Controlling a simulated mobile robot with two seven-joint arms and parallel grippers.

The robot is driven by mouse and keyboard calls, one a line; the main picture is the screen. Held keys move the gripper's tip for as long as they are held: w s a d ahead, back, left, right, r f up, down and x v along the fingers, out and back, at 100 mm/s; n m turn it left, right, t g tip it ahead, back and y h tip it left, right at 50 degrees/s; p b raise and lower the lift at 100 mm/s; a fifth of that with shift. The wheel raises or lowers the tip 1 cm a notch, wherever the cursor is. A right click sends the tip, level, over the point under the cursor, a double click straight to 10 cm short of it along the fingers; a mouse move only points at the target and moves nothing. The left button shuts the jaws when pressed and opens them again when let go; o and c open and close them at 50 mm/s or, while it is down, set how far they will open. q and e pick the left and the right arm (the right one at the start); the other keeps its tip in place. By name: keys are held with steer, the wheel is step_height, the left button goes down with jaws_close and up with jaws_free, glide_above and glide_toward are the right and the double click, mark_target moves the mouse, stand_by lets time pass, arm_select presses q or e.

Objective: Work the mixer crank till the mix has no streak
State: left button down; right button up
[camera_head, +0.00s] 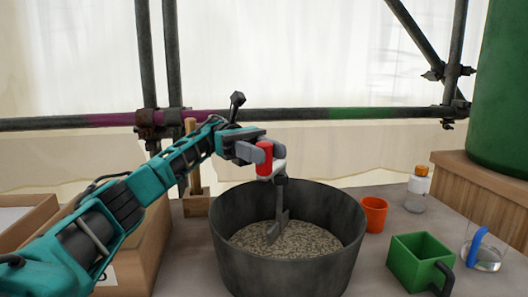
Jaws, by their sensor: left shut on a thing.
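A dark grey mixer tub (295,275) stands in the middle of the table and holds a speckled grey mix (303,240). I make out no clear streak in the part of the mix that shows; the tub's near wall hides the closest part. The grey mixer paddle (279,212) goes down into the mix. Above it is the red crank grip (263,168). My left gripper (264,154) is shut on the red grip, above the tub's far side. My right gripper is not in view.
Right of the tub are an orange cup (375,214), a green square container (418,262) with a dark handle, a clear jar (415,194) and a glass with a blue handle (485,252). A wooden box (155,235) is at left. Scaffold pipes (300,114) run behind.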

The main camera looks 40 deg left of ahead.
arm_select(q)
steer(key=c, duration=0.8)
jaws_free()
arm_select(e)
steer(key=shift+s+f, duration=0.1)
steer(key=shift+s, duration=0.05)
arm_select(q)
steer(key=shift+r, duration=0.15)
step_height(320, 180, up, 20)
steer(key=p, duration=0.7)
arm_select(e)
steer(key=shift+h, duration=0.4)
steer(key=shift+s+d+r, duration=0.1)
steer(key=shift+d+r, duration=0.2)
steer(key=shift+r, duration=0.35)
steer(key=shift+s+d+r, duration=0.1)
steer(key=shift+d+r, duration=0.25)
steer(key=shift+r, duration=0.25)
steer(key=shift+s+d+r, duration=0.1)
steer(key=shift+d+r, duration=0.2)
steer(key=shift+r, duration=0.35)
